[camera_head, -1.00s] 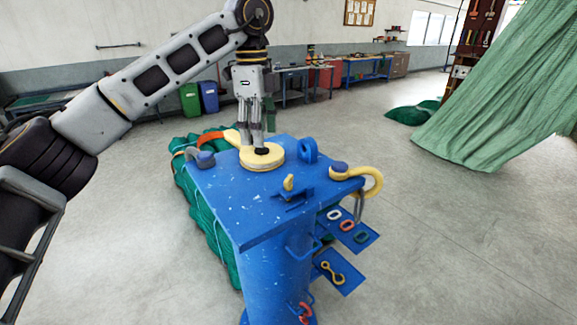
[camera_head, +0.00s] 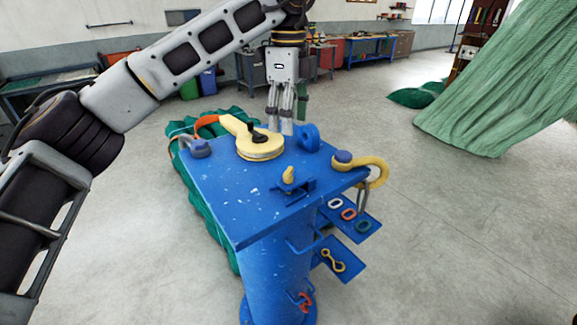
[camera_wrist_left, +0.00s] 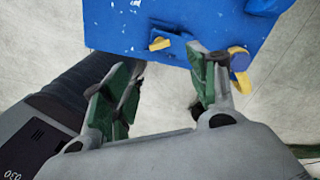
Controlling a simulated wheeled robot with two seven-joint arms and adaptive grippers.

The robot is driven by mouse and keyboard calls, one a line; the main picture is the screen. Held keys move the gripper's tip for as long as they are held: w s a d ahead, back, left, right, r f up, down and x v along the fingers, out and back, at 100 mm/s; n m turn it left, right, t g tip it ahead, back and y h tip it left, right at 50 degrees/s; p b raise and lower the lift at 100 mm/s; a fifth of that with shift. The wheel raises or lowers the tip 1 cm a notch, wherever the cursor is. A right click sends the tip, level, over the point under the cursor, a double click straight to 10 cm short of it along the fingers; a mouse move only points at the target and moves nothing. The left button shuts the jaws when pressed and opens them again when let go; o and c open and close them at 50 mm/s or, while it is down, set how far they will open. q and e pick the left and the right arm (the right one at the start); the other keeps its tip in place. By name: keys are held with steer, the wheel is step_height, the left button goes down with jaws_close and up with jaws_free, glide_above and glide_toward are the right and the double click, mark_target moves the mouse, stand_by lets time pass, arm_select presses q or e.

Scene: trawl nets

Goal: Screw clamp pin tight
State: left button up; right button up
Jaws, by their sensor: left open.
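The clamp pin, a small yellow piece (camera_head: 288,175), stands on a small blue bracket on the blue table top (camera_head: 250,205). In the left wrist view a yellow pin (camera_wrist_left: 159,43) shows on the blue surface beyond the fingers. My left gripper (camera_head: 281,117) points down above the far edge of the table, behind the pin and apart from it. It also shows in the left wrist view (camera_wrist_left: 163,68), with its green-padded fingers spread and nothing between them. My right gripper is not in view.
Side shelves hold small links (camera_head: 348,213). Green netting (camera_head: 205,215) lies left of the table.

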mark_target(288, 170)
arm_select(q)
step_height(288, 170, down, 12)
steer(key=p, duration=0.2)
steer(key=shift+r+p, duration=0.15)
steer(key=shift+p, duration=0.2)
steer(key=shift+f, duration=0.9)
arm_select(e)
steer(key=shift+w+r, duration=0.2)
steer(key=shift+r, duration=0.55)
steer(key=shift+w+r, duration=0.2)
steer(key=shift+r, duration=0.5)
arm_select(q)
steer(key=c, duration=1)
